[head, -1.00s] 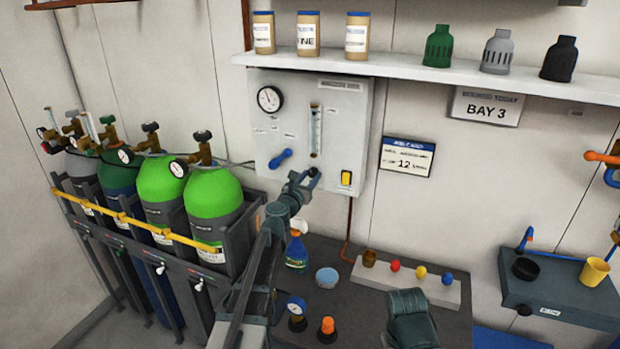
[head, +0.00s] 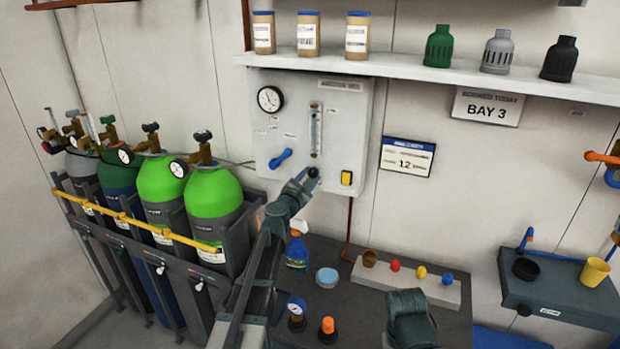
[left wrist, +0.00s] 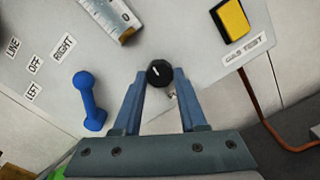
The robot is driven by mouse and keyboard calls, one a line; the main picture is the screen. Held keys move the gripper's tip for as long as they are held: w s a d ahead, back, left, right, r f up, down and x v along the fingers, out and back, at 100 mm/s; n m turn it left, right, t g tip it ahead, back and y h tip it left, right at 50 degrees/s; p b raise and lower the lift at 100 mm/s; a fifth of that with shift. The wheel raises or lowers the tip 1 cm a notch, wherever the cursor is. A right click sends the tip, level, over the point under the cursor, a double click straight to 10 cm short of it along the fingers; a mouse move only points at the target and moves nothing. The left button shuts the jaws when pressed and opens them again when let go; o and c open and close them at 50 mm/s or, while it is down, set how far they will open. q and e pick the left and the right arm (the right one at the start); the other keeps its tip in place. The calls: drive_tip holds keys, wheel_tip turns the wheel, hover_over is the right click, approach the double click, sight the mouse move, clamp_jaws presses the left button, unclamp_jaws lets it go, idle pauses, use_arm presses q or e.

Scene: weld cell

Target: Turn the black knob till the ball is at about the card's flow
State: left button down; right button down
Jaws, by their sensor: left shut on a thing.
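The black knob (head: 313,172) is on the lower part of the white wall panel (head: 351,130). It shows in the left wrist view (left wrist: 159,73) with a white mark on its face. My left gripper (head: 304,178) is shut on the knob, its fingertips at the knob's sides in the left wrist view (left wrist: 160,84). The flow tube (head: 315,131) is above the knob; its ball is too small to make out. The card (head: 407,157) on the wall right of the panel reads 12. My right gripper is not clearly in view.
A blue lever (head: 280,158) is left of the knob and a yellow switch (head: 346,178) is right of it. A round gauge (head: 270,98) is at the panel's upper left. Gas cylinders (head: 215,195) stand at the left. A bench (head: 350,310) with small items lies below.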

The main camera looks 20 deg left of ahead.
use_arm(q)
drive_tip(key=m, duration=1.3)
drive_tip(key=shift+r+m, duration=0.1)
drive_tip(key=shift+m, duration=0.3)
drive_tip(key=m, duration=1.2)
drive_tip(key=shift+d+m, duration=0.1)
drive_tip(key=shift+m, duration=0.5)
drive_tip(key=shift+c, duration=2.3)
unclamp_jaws()
drive_tip(key=shift+s, duration=0.1)
